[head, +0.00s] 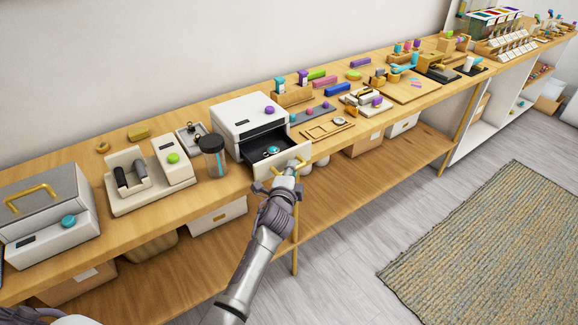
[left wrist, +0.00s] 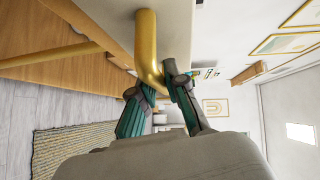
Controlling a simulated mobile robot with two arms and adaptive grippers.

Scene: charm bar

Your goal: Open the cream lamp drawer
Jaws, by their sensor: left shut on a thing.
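My left gripper (head: 287,170) is at the drawer front, shut on the brass handle. In the left wrist view the brass handle (left wrist: 147,45) runs between the two fingers of the left gripper (left wrist: 160,88). The right gripper is not in view.
A dark-lidded jar (head: 213,157) stands left of the unit, close to it. A white device with a green knob (head: 150,178) is further left. A wooden frame (head: 328,129) and small blocks lie to the right. Open floor lies in front of the bench.

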